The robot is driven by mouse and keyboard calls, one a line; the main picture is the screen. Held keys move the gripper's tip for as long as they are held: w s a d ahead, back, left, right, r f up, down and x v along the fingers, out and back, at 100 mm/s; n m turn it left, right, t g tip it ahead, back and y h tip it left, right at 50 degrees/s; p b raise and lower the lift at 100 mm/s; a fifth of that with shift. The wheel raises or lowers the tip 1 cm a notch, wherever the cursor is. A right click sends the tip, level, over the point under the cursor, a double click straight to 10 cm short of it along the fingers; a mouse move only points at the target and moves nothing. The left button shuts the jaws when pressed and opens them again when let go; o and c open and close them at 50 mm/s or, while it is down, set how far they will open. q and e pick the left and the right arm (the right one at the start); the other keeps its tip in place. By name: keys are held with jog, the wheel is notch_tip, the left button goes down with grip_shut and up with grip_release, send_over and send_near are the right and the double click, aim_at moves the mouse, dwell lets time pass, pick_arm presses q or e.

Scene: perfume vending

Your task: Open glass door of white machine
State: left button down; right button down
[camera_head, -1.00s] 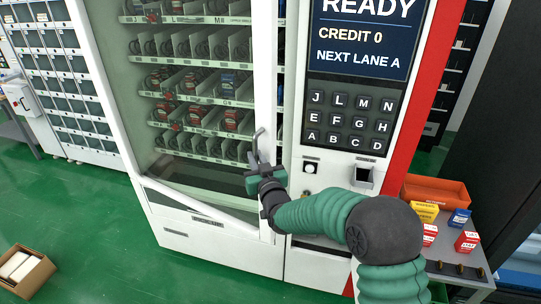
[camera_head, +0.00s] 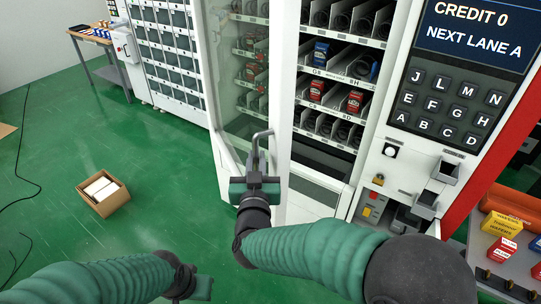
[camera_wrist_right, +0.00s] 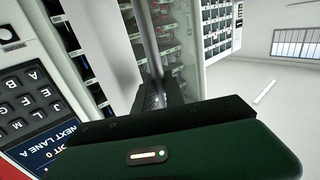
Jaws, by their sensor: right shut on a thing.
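The white vending machine (camera_head: 375,175) stands at the centre right with shelves of small boxes. Its glass door (camera_head: 240,85) is swung part way open toward me, and the shelves show in the gap to its right. My right gripper (camera_head: 258,172) is shut on the door's metal handle (camera_head: 262,136). The handle bar also shows in the right wrist view (camera_wrist_right: 150,45), running down between the fingers, whose tips are partly hidden by the gripper body. My left gripper (camera_head: 203,288) is low at the bottom edge, away from the machine; its fingers are not clear.
An open cardboard box (camera_head: 104,192) sits on the green floor at the left. A locker cabinet (camera_head: 165,60) stands behind the door. At the right a side table (camera_head: 500,272) holds small boxes and an orange bin (camera_head: 510,205). The floor between box and door is clear.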

jog(key=shift+w+d, duration=0.45)
jog(key=shift+d, duration=0.4)
jog(key=c, duration=1.5)
grip_release()
jog(key=shift+d, duration=0.1)
jog(key=shift+o, duration=0.5)
jog(key=shift+s+a, duration=0.2)
jog(key=shift+a, duration=0.5)
jog(key=s+d, duration=0.1)
jog(key=s, duration=1.5)
jog(key=shift+s+d, duration=0.25)
jog(key=shift+f, duration=0.1)
jog(key=shift+c, duration=0.2)
